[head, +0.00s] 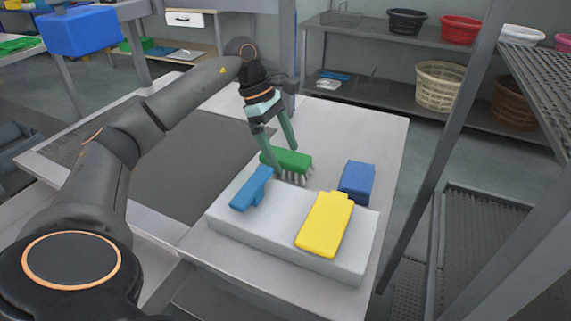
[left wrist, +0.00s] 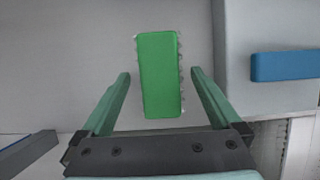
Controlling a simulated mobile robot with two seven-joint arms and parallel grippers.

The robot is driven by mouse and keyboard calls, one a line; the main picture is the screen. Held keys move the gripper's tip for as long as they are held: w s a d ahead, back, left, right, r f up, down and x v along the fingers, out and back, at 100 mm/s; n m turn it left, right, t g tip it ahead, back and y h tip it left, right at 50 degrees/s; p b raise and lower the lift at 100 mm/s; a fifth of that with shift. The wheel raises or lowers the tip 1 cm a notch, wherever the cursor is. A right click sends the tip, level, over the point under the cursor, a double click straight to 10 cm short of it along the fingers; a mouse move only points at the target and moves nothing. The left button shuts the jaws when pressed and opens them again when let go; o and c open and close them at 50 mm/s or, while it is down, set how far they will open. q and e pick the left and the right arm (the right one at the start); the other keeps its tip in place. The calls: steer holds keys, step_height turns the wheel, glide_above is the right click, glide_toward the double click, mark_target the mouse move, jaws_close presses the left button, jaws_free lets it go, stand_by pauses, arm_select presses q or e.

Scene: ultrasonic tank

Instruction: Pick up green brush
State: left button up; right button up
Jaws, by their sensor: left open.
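The green brush (head: 287,160) has a green back and pale bristles. In the head view it is just behind the white block. In the left wrist view the green brush (left wrist: 160,75) lies between my open fingers, with a gap on both sides. My left gripper (head: 282,158) is open and empty, pointing down at the brush, with one finger on each side of it. Its fingers also show in the left wrist view (left wrist: 160,76). My right gripper is not in view.
A white block (head: 275,238) on the table (head: 385,135) carries a blue brush-like tool (head: 251,188) and a yellow item (head: 325,222). A blue block (head: 357,182) is close by at the right. The table's far right part is clear. A metal post stands to the right.

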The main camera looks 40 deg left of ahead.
arm_select(q)
steer(key=shift+x, duration=1)
steer(key=shift+f, duration=0.3)
steer(key=c, duration=1.5)
steer(key=shift+r, duration=0.15)
steer(key=shift+r, duration=0.25)
step_height(320, 180, up, 3)
steer(key=shift+f+p, duration=0.15)
steer(key=shift+p, duration=0.2)
steer(key=s+d+r, duration=0.2)
steer(key=s+r, duration=0.1)
steer(key=s, duration=0.1)
steer(key=s+d+r, duration=0.1)
steer(key=s+r, duration=0.2)
steer(key=s, duration=0.1)
steer(key=s+d+r, duration=0.2)
steer(key=s+r, duration=0.2)
steer(key=shift+s+d, duration=0.3)
steer(key=shift+s, duration=0.1)
